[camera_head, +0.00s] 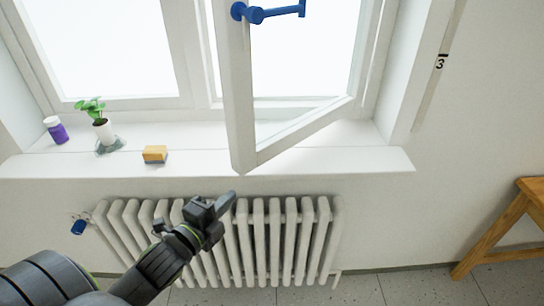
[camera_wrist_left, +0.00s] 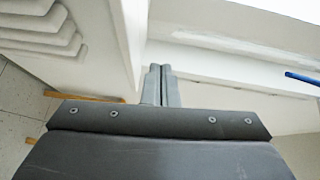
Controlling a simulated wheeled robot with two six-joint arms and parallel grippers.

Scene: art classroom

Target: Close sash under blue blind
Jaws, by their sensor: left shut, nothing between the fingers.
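The white window sash (camera_head: 238,100) stands open, swung inward over the sill, its lower corner near the sill's front edge. A blue handle (camera_head: 265,13) is on its free edge; a blue bar (camera_wrist_left: 302,78) at the right of the left wrist view may be this handle. No blue blind shows in either view. My left gripper (camera_head: 228,202) is shut and empty, in front of the radiator and just below the sash's lower corner in the head view. Its closed fingers (camera_wrist_left: 160,86) also show in the left wrist view. The right gripper is out of view.
On the sill (camera_head: 350,158) stand a purple jar (camera_head: 57,132), a potted plant (camera_head: 104,130) and a yellow sponge (camera_head: 154,153), all left of the sash. A white radiator (camera_head: 275,240) is below. A wooden stool or table (camera_head: 500,225) stands at the right.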

